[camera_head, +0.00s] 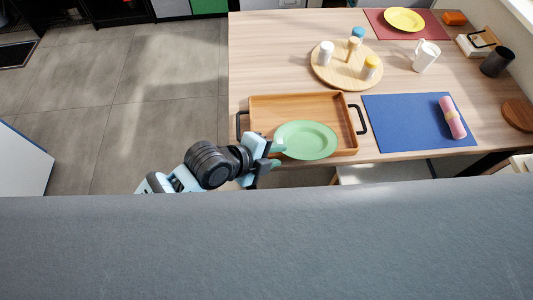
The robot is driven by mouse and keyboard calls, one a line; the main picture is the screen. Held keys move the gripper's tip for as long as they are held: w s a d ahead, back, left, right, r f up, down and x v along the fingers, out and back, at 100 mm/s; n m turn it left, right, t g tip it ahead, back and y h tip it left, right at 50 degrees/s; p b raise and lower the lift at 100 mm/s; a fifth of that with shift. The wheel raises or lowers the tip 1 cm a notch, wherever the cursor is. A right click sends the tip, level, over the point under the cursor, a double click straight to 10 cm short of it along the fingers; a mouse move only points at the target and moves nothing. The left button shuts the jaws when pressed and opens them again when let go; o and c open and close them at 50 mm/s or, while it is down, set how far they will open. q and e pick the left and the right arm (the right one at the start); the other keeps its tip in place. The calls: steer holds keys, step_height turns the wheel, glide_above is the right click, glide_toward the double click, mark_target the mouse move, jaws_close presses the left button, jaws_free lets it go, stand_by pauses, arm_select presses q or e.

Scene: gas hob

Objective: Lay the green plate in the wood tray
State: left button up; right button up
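The green plate (306,139) lies face up over the right front part of the wood tray (268,107). Its near edge overlaps the tray's front rim. I cannot tell whether it rests fully on the tray floor. My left gripper (277,156) is at the plate's left front edge, with its two fingers spread apart. One finger overlaps the plate's rim in the picture, and the other is outside it. Contact with the plate is not clear. My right gripper is not in view.
The tray has black handles at its left (239,124) and right (362,119). A blue mat (410,125) with a rolled pink napkin (452,118) lies right of it. A round board (325,75) with several shakers stands behind. The table's left back area is clear.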

arm_select(q)
steer(key=shift+x, duration=2.25)
steer(key=shift+c, duration=0.3)
jaws_close()
